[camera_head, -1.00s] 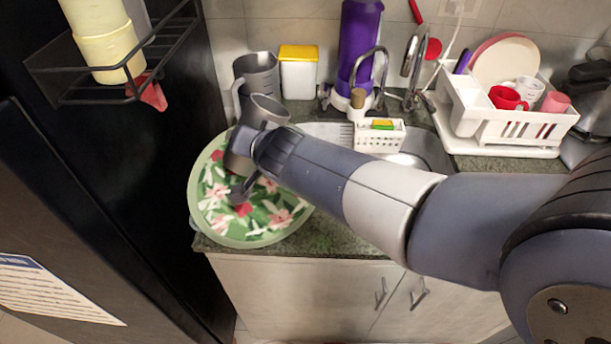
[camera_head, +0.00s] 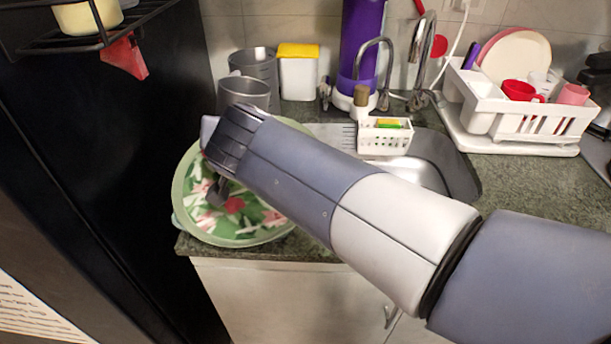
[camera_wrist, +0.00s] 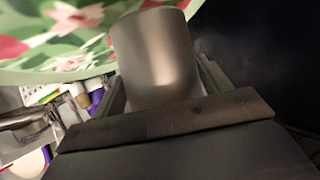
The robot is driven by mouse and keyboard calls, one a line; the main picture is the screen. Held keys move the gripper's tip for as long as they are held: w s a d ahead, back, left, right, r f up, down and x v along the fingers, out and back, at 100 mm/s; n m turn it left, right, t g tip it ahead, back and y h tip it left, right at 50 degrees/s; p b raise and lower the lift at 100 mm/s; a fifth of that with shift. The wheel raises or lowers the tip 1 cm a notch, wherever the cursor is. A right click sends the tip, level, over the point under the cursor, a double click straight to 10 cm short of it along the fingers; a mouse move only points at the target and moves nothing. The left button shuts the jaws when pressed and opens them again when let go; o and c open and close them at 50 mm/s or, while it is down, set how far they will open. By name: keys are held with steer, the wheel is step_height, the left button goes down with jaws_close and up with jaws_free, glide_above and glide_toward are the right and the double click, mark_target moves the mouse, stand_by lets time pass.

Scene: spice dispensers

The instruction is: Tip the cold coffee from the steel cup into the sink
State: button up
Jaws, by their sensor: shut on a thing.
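The steel cup (camera_head: 245,93) is a plain grey metal cup. Its rim shows just beyond my wrist in the head view, and its lower part is hidden there. In the wrist view, the cup (camera_wrist: 155,55) sits between the fingers of my gripper (camera_wrist: 160,85), which is shut on it. The cup looks roughly upright, above the left side of the counter. The coffee inside is not visible. The sink (camera_head: 455,170) is a steel basin to the right, partly hidden behind my arm. The cup is left of the basin, not over it.
A round floral tray (camera_head: 190,215) lies at the counter's left end, under my gripper. A grey jug (camera_head: 250,62) and a yellow-lidded container (camera_head: 298,75) stand behind. Taps (camera_head: 420,60), a white caddy (camera_head: 385,138) and a dish rack (camera_head: 530,122) surround the sink. A dark tall cabinet (camera_head: 110,180) stands close on the left.

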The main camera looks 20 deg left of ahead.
steer(key=shift+s+a+f+n+t+h+b, duration=0.2)
steer(key=shift+f+n+t+h+b, duration=0.4)
steer(key=shift+b, duration=1.45)
steer(key=shift+f+b, duration=0.25)
steer(key=shift+b, duration=0.45)
steer(key=shift+s, duration=0.1)
steer(key=shift+r+n, duration=0.1)
steer(key=shift+n, duration=0.2)
step_height(320, 180, up, 5)
steer(key=p, duration=0.3)
